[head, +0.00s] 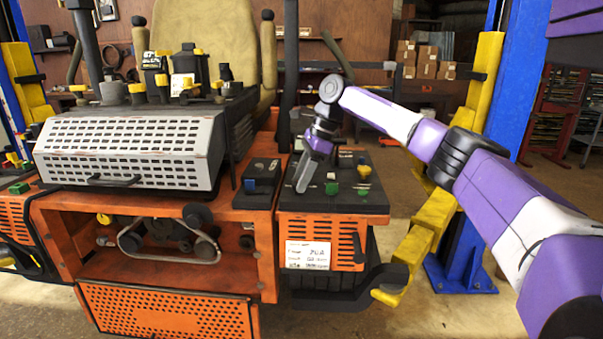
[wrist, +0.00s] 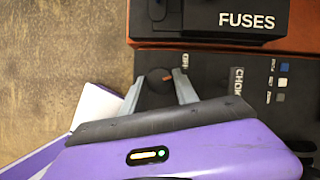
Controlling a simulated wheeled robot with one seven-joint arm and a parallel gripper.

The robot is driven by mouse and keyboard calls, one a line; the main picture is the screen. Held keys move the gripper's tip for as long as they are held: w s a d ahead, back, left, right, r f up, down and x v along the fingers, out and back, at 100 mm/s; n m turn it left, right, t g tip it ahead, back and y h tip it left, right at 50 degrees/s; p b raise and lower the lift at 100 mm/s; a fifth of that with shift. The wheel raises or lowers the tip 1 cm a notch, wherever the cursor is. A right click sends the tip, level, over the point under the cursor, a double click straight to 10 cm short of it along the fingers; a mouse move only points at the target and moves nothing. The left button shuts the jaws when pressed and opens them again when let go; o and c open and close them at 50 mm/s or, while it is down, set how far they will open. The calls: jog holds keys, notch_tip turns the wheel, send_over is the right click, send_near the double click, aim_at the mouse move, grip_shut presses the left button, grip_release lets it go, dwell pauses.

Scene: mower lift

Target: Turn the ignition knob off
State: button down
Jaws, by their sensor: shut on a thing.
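The ignition knob (wrist: 152,92) is a round black knob with a small orange mark, seen in the wrist view on the dark control panel (wrist: 215,75). My gripper (wrist: 160,84) has one grey finger on each side of it and is shut on it. The orange mark lies between the fingers. A label beside the knob is partly covered by the right finger. In the head view my gripper (head: 311,178) points down at the left part of the panel (head: 345,206) on the orange mower (head: 262,235), and I cannot make out the knob there.
A black box marked FUSES (wrist: 245,18) is close to the gripper, and a CHOKE label (wrist: 237,80) is on the same panel. Green (head: 362,191) and yellow (head: 364,170) controls stand right of my gripper. A yellow and blue lift post (head: 470,190) is close behind my arm.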

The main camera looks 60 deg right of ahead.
jog(key=shift+w+r+n+p, duration=0.1)
jog(key=shift+n+p, duration=0.25)
jog(key=shift+n, duration=0.35)
jog(key=shift+y, duration=0.3)
jog(key=c, duration=0.9)
grip_release()
jog(key=shift+c, duration=0.2)
jog(key=shift+g, duration=0.3)
jog(key=v, duration=0.7)
jog(key=shift+s+r+b, duration=0.2)
jog(key=shift+r+b, duration=0.1)
jog(key=shift+b, duration=0.05)
jog(key=shift+d, duration=0.15)
